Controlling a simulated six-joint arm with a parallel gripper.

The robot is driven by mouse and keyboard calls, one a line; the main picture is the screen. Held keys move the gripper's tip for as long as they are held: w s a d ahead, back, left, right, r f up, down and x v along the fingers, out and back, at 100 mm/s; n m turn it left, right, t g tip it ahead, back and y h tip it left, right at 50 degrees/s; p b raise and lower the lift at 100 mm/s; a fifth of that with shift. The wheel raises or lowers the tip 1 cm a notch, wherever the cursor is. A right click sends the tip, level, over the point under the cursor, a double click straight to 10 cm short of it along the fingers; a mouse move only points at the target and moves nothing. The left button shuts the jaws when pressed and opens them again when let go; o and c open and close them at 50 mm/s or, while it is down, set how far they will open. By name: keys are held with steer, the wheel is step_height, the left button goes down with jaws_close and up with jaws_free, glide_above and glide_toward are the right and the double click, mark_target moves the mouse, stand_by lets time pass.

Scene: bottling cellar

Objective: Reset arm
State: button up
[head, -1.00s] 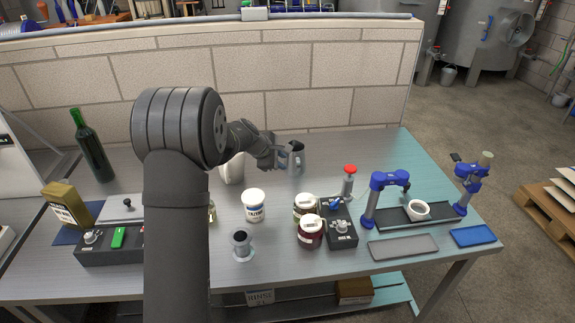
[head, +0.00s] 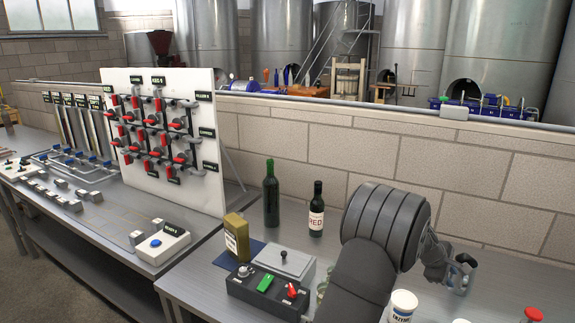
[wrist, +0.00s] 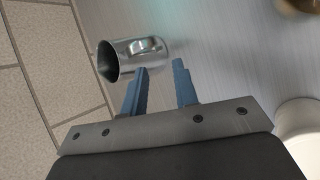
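My gripper (wrist: 162,75) is open, its two blue fingers apart with nothing between them. In the head view my gripper (head: 465,262) is at the right, low over the bench near the back wall. The jug is hard to make out there beside the gripper. My arm reaches up from the bottom of the head view.
A dark green bottle (head: 271,195) and a bottle labelled RED (head: 316,210) stand left of my arm. Nearer are a control box (head: 265,288), a mustard-coloured container (head: 237,238) and an enzyme tub (head: 402,305). A valve panel (head: 165,140) stands left. A pale container (wrist: 302,125) is close at the wrist view's right.

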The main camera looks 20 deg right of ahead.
mark_target(461, 290)
steer(key=x, duration=0.7)
steer(key=shift+d+f, duration=0.15)
steer(key=shift+f, duration=0.15)
steer(key=shift+r, duration=0.15)
